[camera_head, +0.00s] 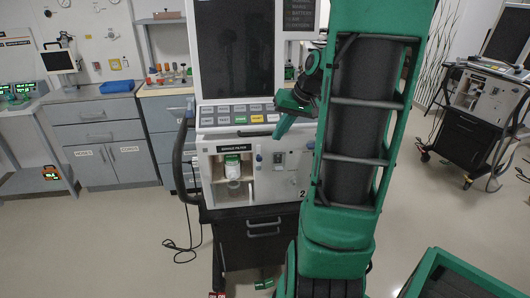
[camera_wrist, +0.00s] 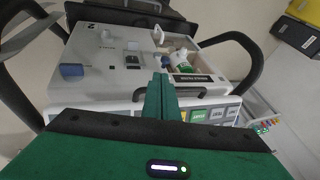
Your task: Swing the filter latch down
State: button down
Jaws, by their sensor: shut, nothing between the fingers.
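The ventilator (camera_head: 240,142) stands upright facing me, with an open filter bay at its lower left front. A white filter canister with a green top (camera_head: 232,170) sits in the bay; it also shows in the wrist view (camera_wrist: 181,57). A small pale lever-like piece (camera_wrist: 158,36) is at the bay's edge in the wrist view; it looks like the filter latch, but its angle is hard to read. My gripper (camera_head: 278,136) is shut and empty, in front of the panel below the buttons. In the wrist view its green fingers (camera_wrist: 160,78) point at the panel beside the bay. Contact cannot be told.
A blue knob (camera_wrist: 72,70) protrudes from the panel on the other side. A dark curved handle (camera_head: 178,155) flanks the ventilator's left side. Cabinets (camera_head: 105,140) stand behind left, and another machine (camera_head: 475,110) stands at right. Open floor lies at the left front.

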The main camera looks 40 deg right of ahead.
aim_at(259, 159)
jog(key=x, duration=1)
dwell(0.7)
